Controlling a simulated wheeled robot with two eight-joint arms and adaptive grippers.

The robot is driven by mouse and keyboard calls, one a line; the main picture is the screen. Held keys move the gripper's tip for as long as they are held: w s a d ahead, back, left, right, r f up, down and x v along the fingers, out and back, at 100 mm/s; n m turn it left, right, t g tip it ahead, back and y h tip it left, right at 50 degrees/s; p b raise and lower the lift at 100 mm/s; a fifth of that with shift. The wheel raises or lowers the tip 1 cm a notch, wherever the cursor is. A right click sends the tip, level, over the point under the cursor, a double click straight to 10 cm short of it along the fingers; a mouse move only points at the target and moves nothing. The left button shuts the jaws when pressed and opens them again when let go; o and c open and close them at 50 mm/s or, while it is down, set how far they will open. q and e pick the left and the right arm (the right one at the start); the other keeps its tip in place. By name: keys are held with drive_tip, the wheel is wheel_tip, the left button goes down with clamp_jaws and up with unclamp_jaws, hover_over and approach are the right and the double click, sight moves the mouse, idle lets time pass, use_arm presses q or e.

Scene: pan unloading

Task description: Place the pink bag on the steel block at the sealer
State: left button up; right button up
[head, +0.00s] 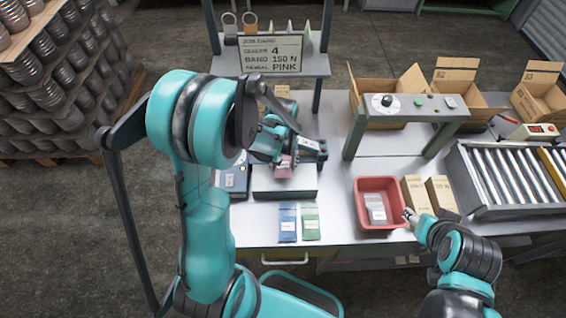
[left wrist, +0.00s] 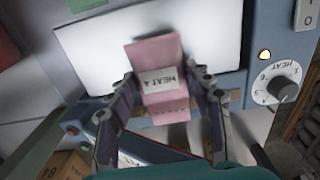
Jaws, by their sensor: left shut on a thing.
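The pink bag (head: 284,167) hangs between the fingers of my left gripper (head: 284,158), over the back of a pale-topped block (head: 290,189) with a dark front. In the left wrist view the bag (left wrist: 172,107) carries a white label reading HEAT 4, and the fingers of my left gripper (left wrist: 170,100) press its two sides. Behind it is a bright flat plate (left wrist: 90,50) in a blue housing with a HEAT dial (left wrist: 283,85). I cannot tell whether the bag touches the plate. My right gripper (head: 410,216) is beside the red bin; its jaw is too small to read.
A blue bag (head: 288,225) and a green bag (head: 310,223) lie at the table's front. A job card (head: 271,54) reads 4, 150 N, PINK. A raised control bar (head: 410,112) and roller conveyor (head: 510,175) stand right.

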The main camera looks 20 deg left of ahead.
sight(283, 164)
use_arm(q)
drive_tip(key=shift+f, duration=0.35)
drive_tip(key=o, duration=0.8)
drive_tip(key=shift+b, duration=0.35)
drive_tip(key=o, duration=0.4)
drive_tip(key=shift+o, duration=0.2)
drive_tip(key=shift+r, duration=0.1)
drive_tip(key=shift+r+p, duration=0.25)
drive_tip(key=shift+p, duration=0.2)
wheel_tip(283, 164, up, 11)
drive_tip(key=p, duration=0.3)
drive_tip(key=s+d+r+m+t, duration=0.4)
drive_tip(key=s+r+t, duration=0.3)
drive_tip(key=s+r, duration=0.2)
drive_tip(key=shift+s+d+m, duration=0.2)
drive_tip(key=shift+s+m, duration=0.4)
drive_tip(key=shift+s, duration=0.2)
